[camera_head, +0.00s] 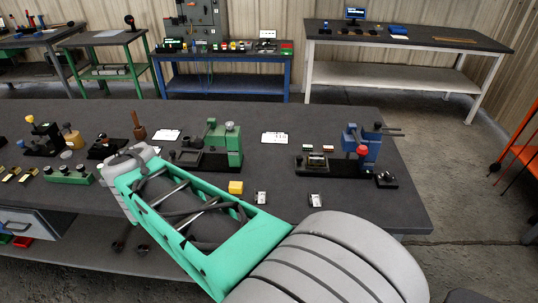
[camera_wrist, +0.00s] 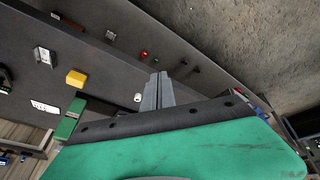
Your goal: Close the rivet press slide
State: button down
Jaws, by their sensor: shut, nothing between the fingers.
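Two bench presses stand on the dark workbench, and I cannot tell which one is the rivet press. A green press (camera_head: 226,145) with a dark base is left of centre. A blue press (camera_head: 362,143) with a red knob and a long dark base is at the right. What looks like the green press also shows in the wrist view (camera_wrist: 70,121), left of my gripper. My gripper (camera_wrist: 158,88) is shut and empty in the wrist view, apart from both presses. In the head view my arm hides it. The slide's position is too small to tell.
A green block with black knobs (camera_head: 68,174) and other fixtures crowd the left. White cards (camera_head: 275,138) lie between the presses. Other benches stand behind.

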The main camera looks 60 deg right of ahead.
jog(key=s+d+m+g+h, duration=0.1)
jog(key=d+m+g+h, duration=0.3)
jog(key=d, duration=1.8)
jog(key=s+d+m+h, duration=0.1)
jog(key=s+d+m, duration=0.1)
jog(key=s+d, duration=0.35)
jog(key=s+d+m, duration=0.2)
jog(key=s+d, duration=0.1)
jog(key=d, duration=0.5)
jog(key=shift+g, duration=0.4)
jog(key=x, duration=0.4)
jog(key=p+x, duration=0.1)
jog(key=x, duration=0.3)
jog(key=shift+w+a+f, duration=0.1)
jog(key=shift+w+f, duration=0.05)
jog(key=shift+w, duration=0.1)
jog(key=s+d, duration=0.1)
jog(key=s+d+p, duration=0.1)
jog(key=d, duration=0.1)
jog(key=shift+s+f, duration=0.3)
jog(key=shift+s, duration=0.1)
jog(key=shift+s+d, duration=0.1)
